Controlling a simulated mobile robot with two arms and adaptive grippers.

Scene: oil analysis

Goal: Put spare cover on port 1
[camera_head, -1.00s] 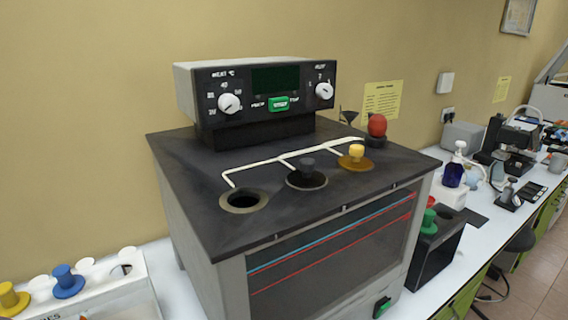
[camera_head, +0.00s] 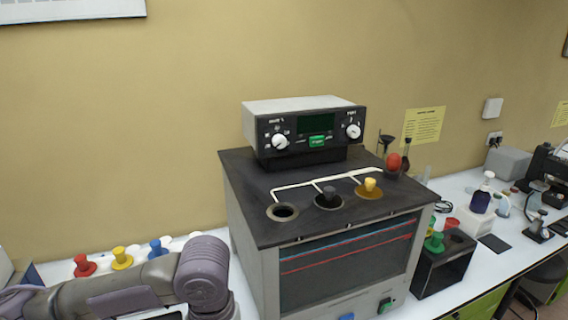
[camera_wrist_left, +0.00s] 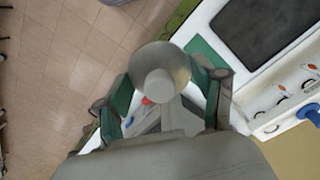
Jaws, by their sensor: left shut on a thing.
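My left arm (camera_head: 150,285) comes in from the left in the head view, but its gripper is out of that picture. In the left wrist view my left gripper (camera_wrist_left: 168,90) has its green-sided fingers shut around a pale grey round cover with a knob (camera_wrist_left: 160,68). The dark machine top has three ports in a row. The leftmost port (camera_head: 283,212) is an open hole with nothing in it. The middle one holds a black cover (camera_head: 329,196) and the right one a yellow cover (camera_head: 369,188). No port number is readable. My right gripper is not in view.
A rack with red (camera_head: 84,265), yellow (camera_head: 122,258) and blue (camera_head: 158,248) covers stands left of the machine, partly behind my arm. A control box (camera_head: 305,132) rises at the machine's back. A black stand (camera_head: 444,262) with a green cover is at its right.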

